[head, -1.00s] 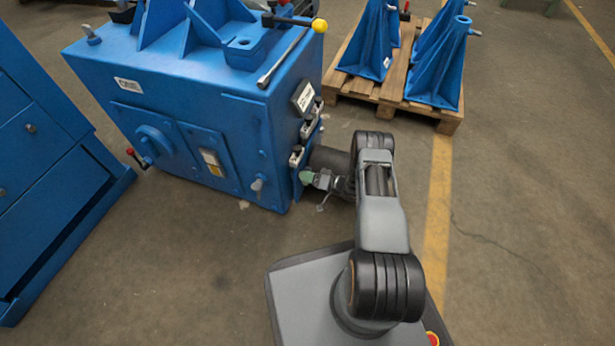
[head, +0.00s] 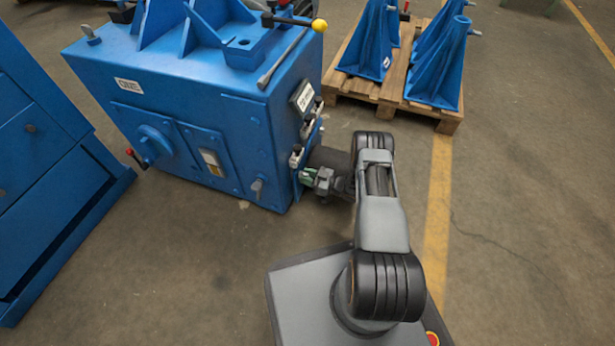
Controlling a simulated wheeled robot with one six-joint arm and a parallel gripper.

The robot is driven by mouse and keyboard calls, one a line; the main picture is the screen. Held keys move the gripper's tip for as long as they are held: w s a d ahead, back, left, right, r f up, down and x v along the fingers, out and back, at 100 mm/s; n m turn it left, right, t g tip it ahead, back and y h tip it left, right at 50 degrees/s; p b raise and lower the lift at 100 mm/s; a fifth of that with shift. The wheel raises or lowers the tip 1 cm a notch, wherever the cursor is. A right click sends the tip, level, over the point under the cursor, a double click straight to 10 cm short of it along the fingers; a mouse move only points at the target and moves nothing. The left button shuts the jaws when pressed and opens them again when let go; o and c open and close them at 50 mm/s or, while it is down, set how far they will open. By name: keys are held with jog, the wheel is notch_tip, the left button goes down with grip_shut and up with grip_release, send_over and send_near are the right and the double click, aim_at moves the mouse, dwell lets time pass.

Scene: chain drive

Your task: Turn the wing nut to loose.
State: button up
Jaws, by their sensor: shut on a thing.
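The blue machine (head: 190,90) stands at the upper left. My gripper (head: 314,178) is at the lower part of the machine's right side, reached from the right. It is shut on a small green part (head: 307,172), which I take for the wing nut. Only a bit of green shows beside the jaws. The jaws hide most of it, so I cannot tell its wing angle.
A lever with a yellow knob (head: 319,25) sticks out above the machine's right edge. A wooden pallet (head: 436,117) with blue stands is behind my arm. A blue cabinet (head: 45,140) stands at the left. The floor at right is clear.

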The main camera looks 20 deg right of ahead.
jog(key=shift+a+n, duration=0.15)
jog(key=shift+n, duration=1.45)
jog(key=o, duration=0.7)
jog(key=shift+a, duration=0.1)
jog(key=shift+c, duration=0.2)
jog(key=shift+d, duration=0.3)
jog(key=p+v, duration=0.3)
jog(key=v, duration=1)
jog(key=shift+s+d, duration=0.2)
jog(key=shift+s, duration=0.1)
